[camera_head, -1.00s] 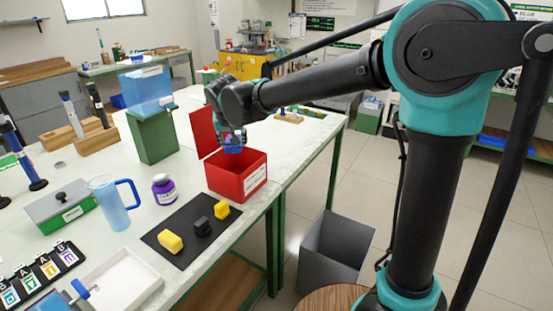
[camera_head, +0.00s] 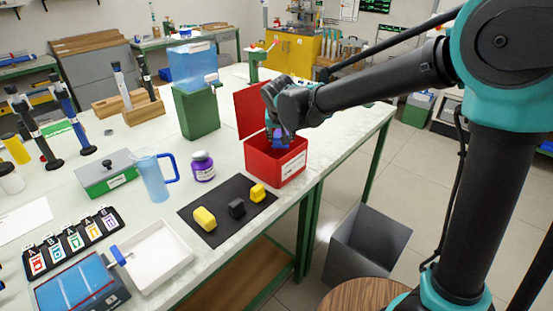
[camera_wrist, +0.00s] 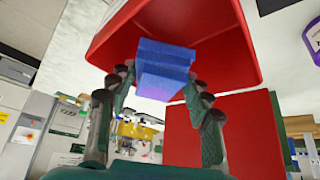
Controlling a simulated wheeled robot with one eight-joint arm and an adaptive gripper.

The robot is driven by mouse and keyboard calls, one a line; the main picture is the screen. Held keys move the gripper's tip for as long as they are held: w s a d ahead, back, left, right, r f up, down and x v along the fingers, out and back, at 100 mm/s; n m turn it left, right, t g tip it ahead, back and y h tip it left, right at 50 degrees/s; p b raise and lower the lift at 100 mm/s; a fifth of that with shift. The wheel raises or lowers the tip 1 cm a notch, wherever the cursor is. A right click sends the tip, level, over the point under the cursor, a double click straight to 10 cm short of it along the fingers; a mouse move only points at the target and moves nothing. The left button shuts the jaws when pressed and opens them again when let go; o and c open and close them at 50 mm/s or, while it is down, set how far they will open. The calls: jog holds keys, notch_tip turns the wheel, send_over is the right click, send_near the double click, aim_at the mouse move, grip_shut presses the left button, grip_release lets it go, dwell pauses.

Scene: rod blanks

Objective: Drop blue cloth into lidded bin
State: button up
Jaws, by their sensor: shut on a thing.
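The red lidded bin (camera_head: 270,165) stands on the white table with its lid (camera_head: 251,110) raised upright at the back left. My gripper (camera_head: 279,137) is over the bin's opening, with its fingertips at about rim height. It is shut on the blue cloth (camera_head: 283,133). In the wrist view the folded blue cloth (camera_wrist: 165,68) sits between the two fingers (camera_wrist: 158,85), in front of the red inside of the bin (camera_wrist: 210,30). The cloth's lower end is hidden by the bin wall in the head view.
A black mat (camera_head: 220,222) with yellow and dark blocks lies in front of the bin. A purple-lidded jar (camera_head: 203,167) and a blue jug (camera_head: 153,177) stand to the left. A green dispenser (camera_head: 197,112) stands behind. A grey waste bin (camera_head: 368,246) is on the floor at right.

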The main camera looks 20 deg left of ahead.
jog(key=o, duration=1.2)
jog(key=shift+s+r, duration=0.1)
jog(key=v, duration=1.1)
jog(key=shift+s+d+r, duration=0.1)
jog(key=shift+s+r, duration=0.05)
jog(key=shift+r, duration=0.2)
